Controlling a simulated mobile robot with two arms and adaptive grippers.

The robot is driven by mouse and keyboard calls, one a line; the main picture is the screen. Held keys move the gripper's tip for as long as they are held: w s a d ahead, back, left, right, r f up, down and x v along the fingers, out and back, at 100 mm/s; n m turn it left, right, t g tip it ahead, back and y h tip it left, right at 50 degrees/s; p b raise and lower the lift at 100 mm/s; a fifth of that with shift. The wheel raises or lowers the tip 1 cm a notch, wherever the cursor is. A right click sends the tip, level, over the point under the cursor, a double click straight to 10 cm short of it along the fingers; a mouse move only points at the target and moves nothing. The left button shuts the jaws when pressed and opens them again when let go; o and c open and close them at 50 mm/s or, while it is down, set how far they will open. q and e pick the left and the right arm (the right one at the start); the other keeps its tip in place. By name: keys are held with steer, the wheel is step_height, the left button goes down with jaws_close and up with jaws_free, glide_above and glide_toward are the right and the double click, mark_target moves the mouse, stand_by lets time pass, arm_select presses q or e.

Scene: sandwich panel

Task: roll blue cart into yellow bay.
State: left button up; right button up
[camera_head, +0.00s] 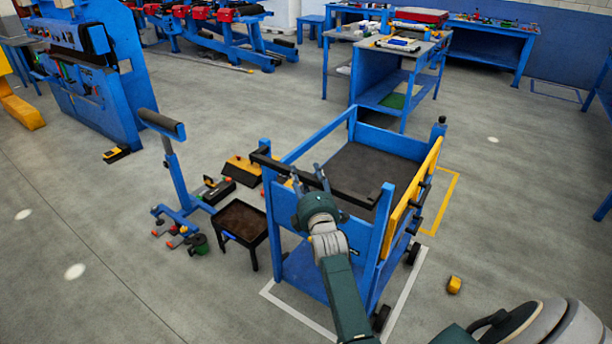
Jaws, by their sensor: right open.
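The blue cart (375,262) stands in the middle of the view, with a dark top deck, blue rails, black wheels and a yellow side panel (410,205). A black handle bar (345,191) runs across its near end. My right gripper (308,177) is open at this bar, its fingers pointing up and away. I cannot tell whether it touches the bar. A yellow floor outline (447,206), the visible part of the yellow bay, shows to the right of and behind the cart. The cart hides the rest of it. My left gripper is not in view.
A white floor outline (403,296) surrounds the cart's near end. A small black table (240,221) and a blue roller stand (176,178) stand left of the cart. A small yellow object (454,284) lies right of it. A blue workbench (372,75) stands behind.

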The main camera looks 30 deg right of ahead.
steer(key=shift+w+d, duration=0.1)
jaws_close()
steer(key=shift+d, duration=0.1)
